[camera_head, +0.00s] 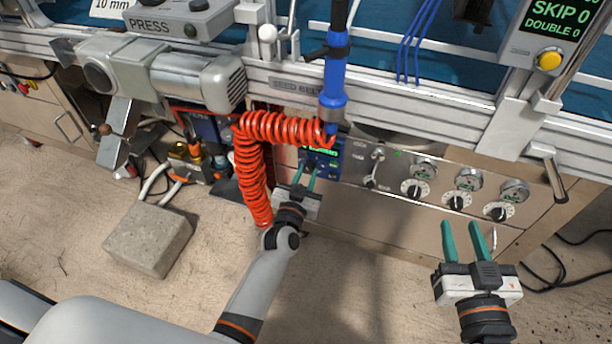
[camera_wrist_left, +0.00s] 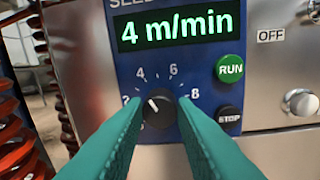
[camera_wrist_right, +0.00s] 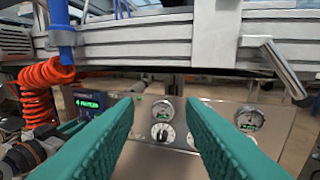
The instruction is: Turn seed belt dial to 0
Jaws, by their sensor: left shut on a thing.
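The seed belt dial (camera_wrist_left: 158,110) is a small dark knob with a white pointer on a blue panel (camera_wrist_left: 95,15). Its pointer leans up and to the left, roughly between the 2 and 4 marks. The display (camera_wrist_left: 175,28) above it reads 4 m/min. My left gripper (camera_head: 308,172) is shut on the dial, its green fingers on both sides of it; the 0 end of the scale is partly hidden by a finger. My right gripper (camera_head: 463,226) is open and empty, in front of the steel panel at the right.
RUN (camera_wrist_left: 229,69) and STOP (camera_wrist_left: 229,120) buttons sit right of the dial. A coiled red hose (camera_head: 250,165) hangs just left of my left gripper. Several white dials and gauges line the steel panel (camera_head: 385,205). A concrete block (camera_head: 148,238) lies on the floor at left.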

